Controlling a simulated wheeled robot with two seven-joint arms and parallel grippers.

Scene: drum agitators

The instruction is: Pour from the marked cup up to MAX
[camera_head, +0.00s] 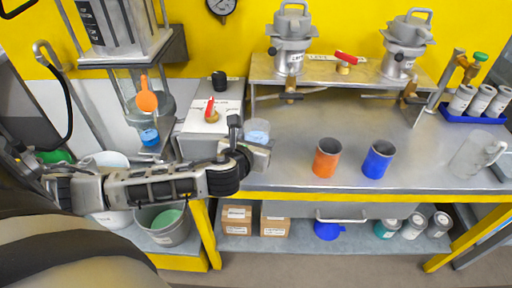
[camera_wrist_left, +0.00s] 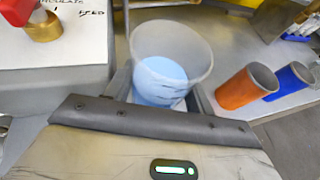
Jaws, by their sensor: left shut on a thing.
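A clear cup (camera_head: 257,128) with pale blue liquid in it is held between the fingers of my left gripper (camera_head: 258,150), at the left end of the steel bench. In the left wrist view the same cup (camera_wrist_left: 172,48) stands between the two dark fingers (camera_wrist_left: 162,95), roughly upright, with the liquid low inside. An orange cup (camera_head: 327,158) and a blue cup (camera_head: 379,160) stand on the bench to its right. A clear jug with a handle (camera_head: 474,155) stands at the far right. I cannot make out a MAX line or a mark on any cup. My right gripper is out of view.
A grey box with a red-handled valve (camera_head: 210,113) is close behind my left gripper. A raised shelf (camera_head: 330,72) with two metal vessels is at the back. A blue rack of white containers (camera_head: 472,116) is back right. The bench middle around the coloured cups is clear.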

